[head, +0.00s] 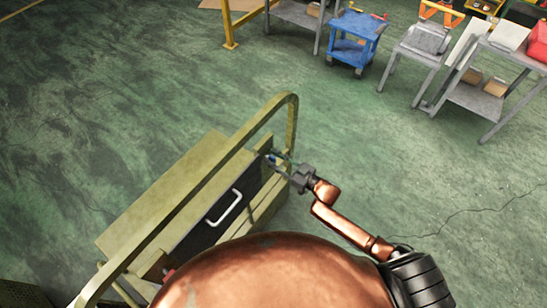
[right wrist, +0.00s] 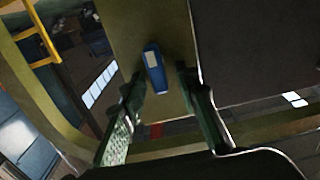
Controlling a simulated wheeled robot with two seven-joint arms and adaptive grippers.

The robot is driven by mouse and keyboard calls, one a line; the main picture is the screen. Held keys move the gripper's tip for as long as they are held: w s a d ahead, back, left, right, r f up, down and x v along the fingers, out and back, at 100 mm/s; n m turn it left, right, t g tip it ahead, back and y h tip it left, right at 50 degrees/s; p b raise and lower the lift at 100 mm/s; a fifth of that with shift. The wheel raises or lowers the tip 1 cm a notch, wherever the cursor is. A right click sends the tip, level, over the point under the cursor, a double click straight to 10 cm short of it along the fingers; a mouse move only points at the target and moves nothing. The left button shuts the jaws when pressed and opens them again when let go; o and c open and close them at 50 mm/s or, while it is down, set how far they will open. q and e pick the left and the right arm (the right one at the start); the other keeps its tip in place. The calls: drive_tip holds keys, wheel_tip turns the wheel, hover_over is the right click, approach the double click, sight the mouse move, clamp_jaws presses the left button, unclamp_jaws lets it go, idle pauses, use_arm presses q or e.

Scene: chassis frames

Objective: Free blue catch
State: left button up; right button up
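The blue catch (right wrist: 154,68) is a small blue block with a pale patch, set on the olive-yellow frame plate. In the head view it shows as a small blue spot (head: 271,157) at the right end of the dark panel. My right gripper (right wrist: 160,90) is open, with one finger on each side of the catch in the right wrist view; I cannot tell if either touches it. In the head view my right gripper (head: 274,164) reaches the frame from the right. My left gripper is not in view.
The dark panel (head: 195,235) carries a white handle (head: 225,208) and sits in the olive-yellow chassis frame (head: 190,195) with a raised rail. A blue cart (head: 355,38) and grey tables (head: 425,40) stand far back. The green floor to the right is clear.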

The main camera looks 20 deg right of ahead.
drive_tip(key=shift+a, duration=0.1)
drive_tip(key=shift+c, duration=0.6)
drive_tip(key=shift+w, duration=0.1)
clamp_jaws()
drive_tip(key=shift+d, duration=0.2)
drive_tip(key=shift+a, duration=0.1)
